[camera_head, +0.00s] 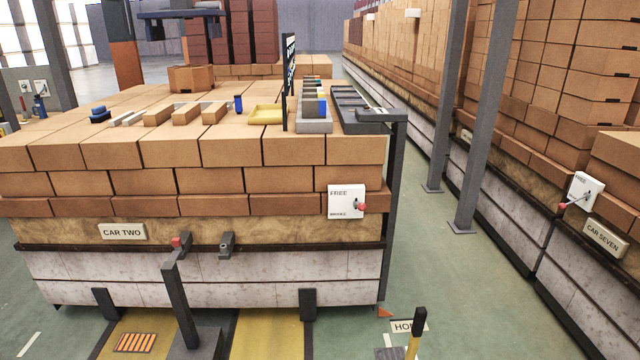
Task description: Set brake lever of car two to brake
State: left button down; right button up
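Car two is a kiln-car-like block stacked with bricks, with a "CAR TWO" label (123,232) on its front. Its white brake plate (341,203) is at the right end of the front face, marked "FREE" at the top and "BRAKE" at the bottom. A short dark lever with a red knob (363,207) sits at the plate's right edge. The knob lies to the right, between the two words and somewhat nearer the lower one; the exact setting is hard to tell. Neither of my grippers is in view.
Car seven's label (603,236) and its similar plate (585,191) are at the right. A dark post (181,305) stands before car two. A yellow-and-black handle (416,335) is at the bottom. Green floor (480,300) between the cars is mostly clear.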

aim_at(361, 206)
jog(key=i+j+z, duration=0.25)
jog(key=i, duration=0.25)
jog(key=i+j+z, duration=0.2)
jog(key=i, duration=0.3)
jog(key=i+j+z, duration=0.25)
jog(key=i+j, duration=0.2)
jog(key=i+j+z, duration=0.35)
jog(key=j, duration=0.2)
jog(key=i+j+z, duration=0.15)
jog(key=i+j, duration=0.05)
jog(key=j, duration=0.1)
